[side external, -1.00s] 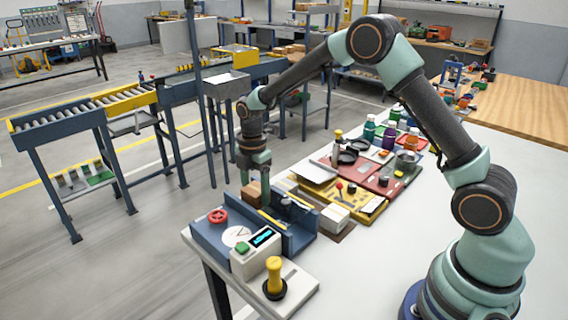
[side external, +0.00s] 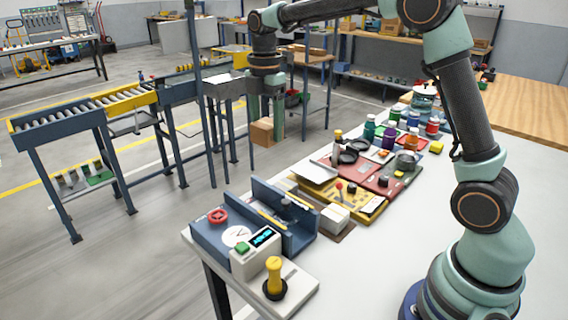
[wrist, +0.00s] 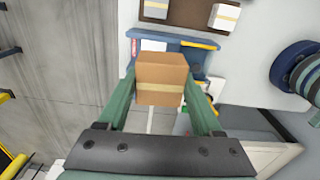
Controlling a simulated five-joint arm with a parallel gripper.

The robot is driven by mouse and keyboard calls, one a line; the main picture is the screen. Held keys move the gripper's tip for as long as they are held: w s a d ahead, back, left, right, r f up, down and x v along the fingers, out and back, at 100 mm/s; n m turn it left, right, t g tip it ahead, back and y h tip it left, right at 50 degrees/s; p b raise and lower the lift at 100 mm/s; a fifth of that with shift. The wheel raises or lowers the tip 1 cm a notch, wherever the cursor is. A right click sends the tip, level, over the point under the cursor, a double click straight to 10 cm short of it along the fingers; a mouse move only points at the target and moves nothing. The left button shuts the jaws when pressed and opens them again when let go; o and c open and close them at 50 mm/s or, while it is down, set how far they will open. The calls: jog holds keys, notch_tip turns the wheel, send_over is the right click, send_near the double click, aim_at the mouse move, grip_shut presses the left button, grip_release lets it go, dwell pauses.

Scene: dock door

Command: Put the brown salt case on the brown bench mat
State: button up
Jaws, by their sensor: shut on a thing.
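The brown salt case (side external: 262,131), a small cardboard-brown box with a paler tape band, is held up in the air in the side external view. My gripper (side external: 267,128) is shut on it, with a green finger on each side. In the wrist view the case (wrist: 161,80) sits between the fingertips of my gripper (wrist: 162,88). The brown bench mat (wrist: 188,14) shows at the top of the wrist view, apart from the case. In the side external view only a brown edge of the mat (side external: 345,232) shows on the white table.
White boxes (wrist: 224,17) stand on the mat. Trays and bottles fill the table behind. The table's front right is clear.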

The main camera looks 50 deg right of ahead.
jog(key=s+d+f, duration=0.2)
jog(key=s+d, duration=0.4)
jog(key=d, duration=0.2)
send_near(309, 199)
jog(key=shift+m, duration=0.3)
jog(key=s+a, duration=0.1)
jog(key=a, duration=0.1)
jog(key=s+a+f, duration=0.1)
jog(key=a, duration=0.1)
jog(key=shift+s, duration=0.4)
jog(key=shift+f, duration=2.35)
jog(key=shift+f, duration=0.15)
jog(key=o, duration=1.5)
